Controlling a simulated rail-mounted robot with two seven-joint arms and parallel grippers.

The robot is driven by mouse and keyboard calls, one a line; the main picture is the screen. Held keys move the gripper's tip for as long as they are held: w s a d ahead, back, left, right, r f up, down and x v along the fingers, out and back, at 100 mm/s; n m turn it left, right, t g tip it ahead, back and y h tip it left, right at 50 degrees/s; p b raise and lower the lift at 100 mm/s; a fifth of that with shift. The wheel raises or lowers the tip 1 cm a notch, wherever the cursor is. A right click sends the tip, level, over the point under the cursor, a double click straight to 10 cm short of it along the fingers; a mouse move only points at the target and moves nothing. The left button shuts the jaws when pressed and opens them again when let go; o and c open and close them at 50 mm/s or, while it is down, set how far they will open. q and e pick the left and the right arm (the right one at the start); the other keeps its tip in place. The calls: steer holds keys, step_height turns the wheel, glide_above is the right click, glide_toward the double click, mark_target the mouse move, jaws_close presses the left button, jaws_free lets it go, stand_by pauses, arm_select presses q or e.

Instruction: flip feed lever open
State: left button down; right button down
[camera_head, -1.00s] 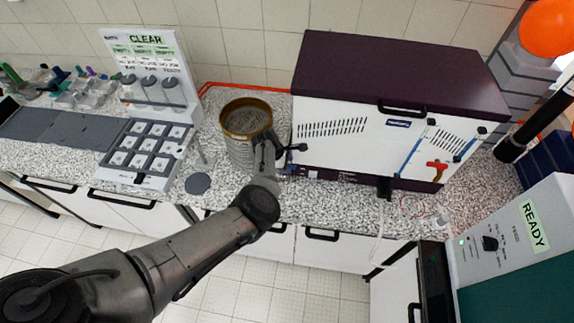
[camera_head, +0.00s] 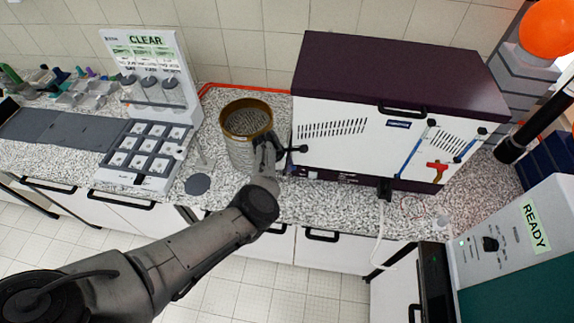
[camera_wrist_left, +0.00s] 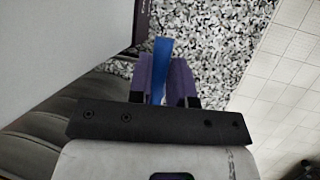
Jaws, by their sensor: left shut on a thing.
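My left gripper (camera_head: 272,151) is beside the left end of the white machine (camera_head: 350,135), in front of the sieve stack (camera_head: 238,150). In the left wrist view the gripper (camera_wrist_left: 163,82) is shut on a narrow blue lever (camera_wrist_left: 160,58), which sticks out between the purple fingers. In the head view the gripper hides this lever. A black knob (camera_head: 299,149) shows just right of the gripper, close to the machine's front. My right gripper is not in view.
A blue bar (camera_head: 411,154) and a red handle (camera_head: 437,166) are on the machine's front. A READY cabinet (camera_head: 500,235) stands at the right. The speckled counter (camera_head: 320,205) is mostly bare in front.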

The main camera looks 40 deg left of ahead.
arm_select(q)
steer(key=shift+s+m+g+h, duration=0.3)
steer(key=shift+m+h, duration=0.1)
steer(key=shift+m, duration=0.7)
steer(key=s+m+g+b, duration=0.1)
steer(key=m+g+b, duration=0.1)
steer(key=m, duration=0.3)
steer(key=s+a+m+g+b, duration=0.1)
steer(key=m+g+b, duration=0.1)
steer(key=m, duration=0.3)
steer(key=s+m+g+b, duration=0.1)
steer(key=m+g+b, duration=0.1)
steer(key=m, duration=0.3)
steer(key=shift+a+h, duration=0.2)
steer(key=shift+h, duration=0.1)
steer(key=shift+m+b, duration=0.35)
steer(key=shift+m, duration=0.15)
steer(key=c, duration=1.1)
jaws_free()
steer(key=shift+o, duration=0.2)
